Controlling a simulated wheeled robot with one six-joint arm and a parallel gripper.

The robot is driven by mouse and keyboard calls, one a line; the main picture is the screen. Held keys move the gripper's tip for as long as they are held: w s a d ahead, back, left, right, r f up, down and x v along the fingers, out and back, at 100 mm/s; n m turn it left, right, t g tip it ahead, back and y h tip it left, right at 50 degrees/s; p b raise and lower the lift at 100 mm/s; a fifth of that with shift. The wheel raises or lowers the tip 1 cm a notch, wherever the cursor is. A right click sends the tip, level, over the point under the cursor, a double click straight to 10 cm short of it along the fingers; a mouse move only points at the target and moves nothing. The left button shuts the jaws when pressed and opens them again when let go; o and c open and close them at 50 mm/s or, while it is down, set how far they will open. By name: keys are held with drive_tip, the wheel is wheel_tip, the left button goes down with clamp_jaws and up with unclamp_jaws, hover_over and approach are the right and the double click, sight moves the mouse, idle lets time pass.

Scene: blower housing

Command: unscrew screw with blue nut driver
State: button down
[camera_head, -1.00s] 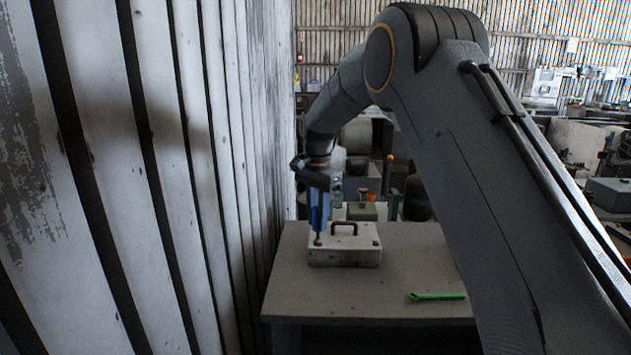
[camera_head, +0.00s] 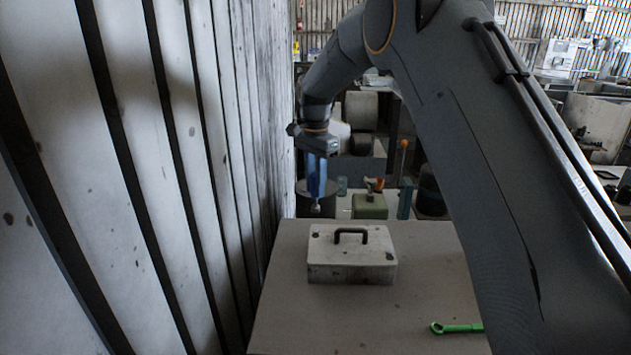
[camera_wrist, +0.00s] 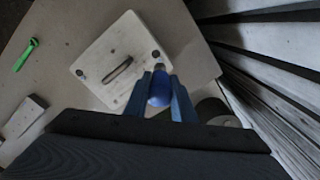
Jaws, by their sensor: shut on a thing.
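The blower housing is a pale box (camera_head: 340,273) with a dark handle (camera_head: 350,235) on its lid. Dark round spots that look like screws sit near its corners, one at the right (camera_head: 389,255); the wrist view shows one near the driver (camera_wrist: 155,54) and one at the left corner (camera_wrist: 80,73). My gripper (camera_head: 316,172) is shut on the blue nut driver, whose blue grip (camera_wrist: 159,90) shows between the fingers. The driver hangs upright, its grey tip (camera_head: 315,207) above the housing's back left and apart from it. I cannot tell whether the tip holds a screw.
A green wrench (camera_head: 460,328) lies on the table (camera_head: 290,310) at the front right. A plank wall (camera_head: 150,180) stands close on the left. A green box (camera_head: 370,207) and other items stand behind the table. The table in front of the housing is clear.

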sight(316, 201)
drive_tip(key=shift+f+b, duration=1.05)
drive_tip(key=shift+f, duration=1.65)
drive_tip(key=shift+s+f, duration=0.1)
drive_tip(key=shift+f, duration=0.2)
drive_tip(key=m+p, duration=0.1)
drive_tip(key=m, duration=0.4)
drive_tip(key=shift+r+p, duration=0.1)
drive_tip(key=shift+p, duration=0.3)
drive_tip(key=m+p, duration=0.1)
drive_tip(key=m, duration=0.7)
drive_tip(key=shift+m+p, duration=0.3)
drive_tip(key=m, duration=0.4)
drive_tip(key=shift+m+p, duration=0.3)
